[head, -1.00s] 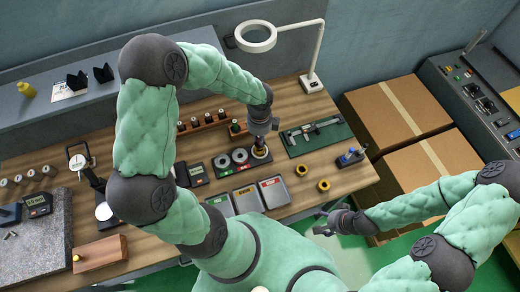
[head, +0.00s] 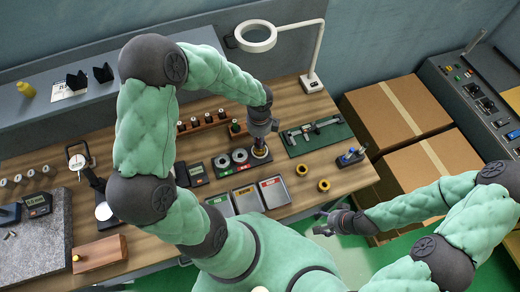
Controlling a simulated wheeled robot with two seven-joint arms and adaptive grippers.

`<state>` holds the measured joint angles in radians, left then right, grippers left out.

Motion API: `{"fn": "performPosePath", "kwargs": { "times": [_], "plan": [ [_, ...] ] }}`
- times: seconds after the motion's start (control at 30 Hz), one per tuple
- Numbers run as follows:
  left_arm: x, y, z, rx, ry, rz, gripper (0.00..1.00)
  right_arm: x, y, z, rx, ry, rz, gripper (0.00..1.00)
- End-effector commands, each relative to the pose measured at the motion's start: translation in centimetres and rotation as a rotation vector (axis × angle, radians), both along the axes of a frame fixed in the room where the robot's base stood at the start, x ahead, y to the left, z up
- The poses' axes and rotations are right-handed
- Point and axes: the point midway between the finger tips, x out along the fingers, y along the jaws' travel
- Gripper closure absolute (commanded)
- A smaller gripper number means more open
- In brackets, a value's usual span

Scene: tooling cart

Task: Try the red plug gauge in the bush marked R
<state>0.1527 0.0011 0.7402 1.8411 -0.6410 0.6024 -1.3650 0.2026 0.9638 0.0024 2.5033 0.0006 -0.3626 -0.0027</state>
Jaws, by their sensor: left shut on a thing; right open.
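My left gripper (head: 262,138) reaches down over the right end of the dark bush block (head: 226,171). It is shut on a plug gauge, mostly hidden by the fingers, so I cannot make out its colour. The gauge is over or in the rightmost bush (head: 261,153), which has a yellowish rim; I cannot tell how deep. Two grey bushes (head: 240,156) sit to its left, with small coloured labels in front that are too small to read surely. My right gripper (head: 325,224) is open and empty, off the table's front edge.
A wooden rack (head: 208,124) with several gauges stands behind the block. Trays (head: 247,199) sit in front, two yellow rings (head: 323,185) to the right. A green mat (head: 303,149) holds a caliper. A magnifier lamp (head: 314,55) stands behind; a grey display (head: 196,172) is left.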

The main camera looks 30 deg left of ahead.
Motion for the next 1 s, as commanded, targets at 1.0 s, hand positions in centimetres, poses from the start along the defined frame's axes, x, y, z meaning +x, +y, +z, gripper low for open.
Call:
{"fn": "performPosePath", "kwargs": {
  "times": [1.0],
  "plan": [
    [0.03,0.01,-0.54,0.000,-0.001,0.000,1.00,0.00,0.00,-0.41,0.000,0.000,0.000,0.36]
  ]
}}
